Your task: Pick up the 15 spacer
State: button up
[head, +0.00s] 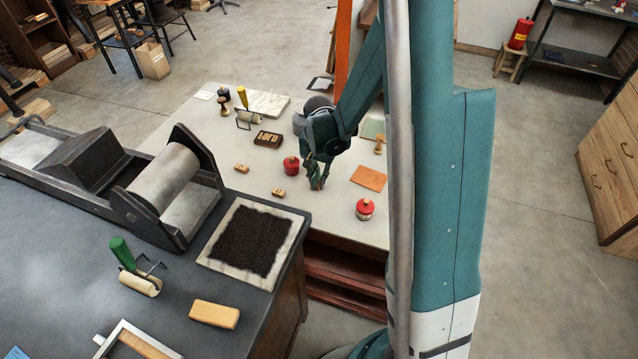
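Two small orange-tan wooden blocks lie on the white table top in the head view. One block (241,168) is further left, and the other block (278,193) is nearer the table's front edge. Both have dark marks too small to read, so I cannot tell which is the 15 spacer. My gripper (317,184) points down over the table, to the right of both blocks and apart from them. Its fingertips are small and partly in shadow, so I cannot tell whether they are open or shut. No object shows clearly between them.
A red round pot (291,166) stands just left of my gripper, and another red pot (365,209) stands to its right. An orange sheet (369,178) lies nearby. A dark type block (268,139) lies behind the spacers. The dark press bench (90,265) fills the left foreground.

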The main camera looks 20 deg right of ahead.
jog(key=shift+r, duration=0.1)
jog(key=shift+r+p, duration=0.75)
jog(key=shift+r, duration=4.15)
